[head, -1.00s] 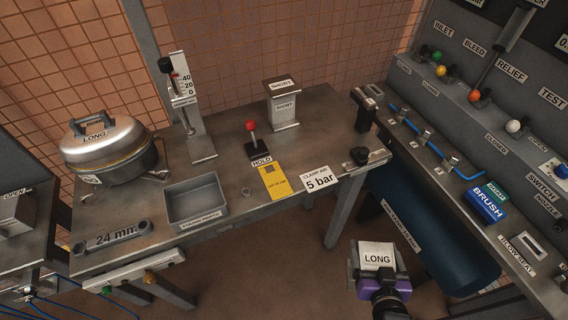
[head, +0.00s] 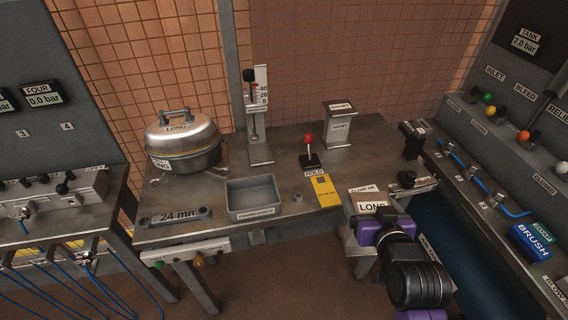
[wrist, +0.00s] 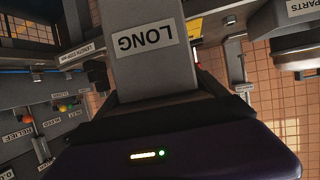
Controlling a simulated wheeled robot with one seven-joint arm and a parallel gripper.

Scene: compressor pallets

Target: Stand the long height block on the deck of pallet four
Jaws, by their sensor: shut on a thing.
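The long height block (head: 372,207) is a grey block with a white LONG label. My gripper (head: 376,230) is shut on it and holds it up at the front right of the workbench. In the wrist view the block (wrist: 152,80) rises from between the jaws (wrist: 155,112), its label facing the camera. The gripper's fingers are mostly hidden in the head view by its purple body. I see no pallet deck marked four; a panel display labelled FOUR (head: 41,94) reads 0.0 bar at the left.
The workbench (head: 290,225) carries a LONG-labelled round pot (head: 182,140), a grey parts tray (head: 254,198), a SHORT block (head: 338,128) and a red-knobbed HOLD lever (head: 308,150). A valve bench (head: 60,205) with hanging blue hoses stands left. A BRUSH box (head: 532,242) lies right.

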